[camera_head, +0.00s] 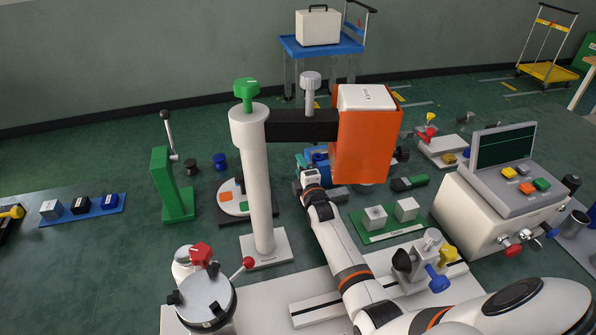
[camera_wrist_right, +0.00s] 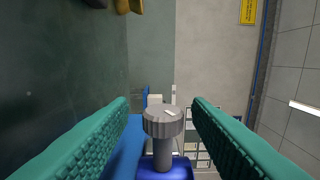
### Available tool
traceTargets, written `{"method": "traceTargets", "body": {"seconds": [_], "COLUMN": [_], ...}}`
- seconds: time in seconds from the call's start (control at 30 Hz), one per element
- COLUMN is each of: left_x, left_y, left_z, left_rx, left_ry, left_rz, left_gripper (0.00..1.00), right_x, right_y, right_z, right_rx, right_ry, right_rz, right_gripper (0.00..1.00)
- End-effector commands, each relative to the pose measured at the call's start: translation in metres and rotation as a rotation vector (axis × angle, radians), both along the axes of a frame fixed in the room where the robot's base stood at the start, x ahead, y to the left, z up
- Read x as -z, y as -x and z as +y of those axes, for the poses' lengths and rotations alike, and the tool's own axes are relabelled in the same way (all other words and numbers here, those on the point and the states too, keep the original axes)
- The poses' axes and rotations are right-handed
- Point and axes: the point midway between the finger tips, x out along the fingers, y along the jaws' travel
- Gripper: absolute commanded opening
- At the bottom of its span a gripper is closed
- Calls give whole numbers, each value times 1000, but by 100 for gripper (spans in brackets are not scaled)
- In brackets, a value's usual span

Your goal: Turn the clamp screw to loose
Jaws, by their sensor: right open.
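A grey ribbed knob (camera_wrist_right: 163,121) with a pale mark on its top, likely the clamp screw, stands on a blue body (camera_wrist_right: 182,168) in the right wrist view. My right gripper (camera_wrist_right: 161,103) is open, its two green ridged fingers on either side of the knob with gaps to both. In the head view my right gripper (camera_head: 312,176) is beside a blue fixture (camera_head: 318,155), partly behind an orange block (camera_head: 362,145); its fingertips and the knob cannot be made out there. Another grey knob (camera_head: 311,79) stands on the column's black arm. My left gripper is not in view.
A pale column (camera_head: 258,185) with a green knob (camera_head: 246,92) stands left of my right arm. A console (camera_head: 505,205) is at the right. A blue cart (camera_head: 320,46) stands behind.

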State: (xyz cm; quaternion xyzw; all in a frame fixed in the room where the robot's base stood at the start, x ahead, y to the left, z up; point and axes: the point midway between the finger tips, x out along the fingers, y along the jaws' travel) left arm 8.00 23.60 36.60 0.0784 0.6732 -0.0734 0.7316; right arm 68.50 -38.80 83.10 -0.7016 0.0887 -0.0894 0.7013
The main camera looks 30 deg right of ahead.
Motion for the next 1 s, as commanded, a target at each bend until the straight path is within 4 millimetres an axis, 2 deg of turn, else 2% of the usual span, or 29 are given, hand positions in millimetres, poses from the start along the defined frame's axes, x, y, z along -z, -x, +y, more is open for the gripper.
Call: {"method": "traceTargets", "body": {"seconds": [0.03, 0.2, 0.63, 0.67, 0.9, 0.93, 1.0], "left_x": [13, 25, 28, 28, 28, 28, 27], "left_y": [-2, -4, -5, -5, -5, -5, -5], "left_z": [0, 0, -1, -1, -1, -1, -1], "left_rx": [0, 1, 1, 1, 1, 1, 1], "left_ry": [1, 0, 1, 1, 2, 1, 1], "left_rz": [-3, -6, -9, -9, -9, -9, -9], "left_gripper": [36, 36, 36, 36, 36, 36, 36], "right_x": [5, 3, -1, -1, -1, 0, -1], "right_y": [-8, -23, -30, -30, -30, -30, -30], "right_z": [-2, -6, -8, -8, -8, -8, -8], "right_rx": [0, 0, 0, 0, 0, 0, 0], "right_ry": [1, 0, 0, 0, 0, 0, 0], "right_rz": [-3, -1, 0, 0, 0, 0, 1], "right_gripper": [45, 45, 45, 43, 4, 0, 0]}}
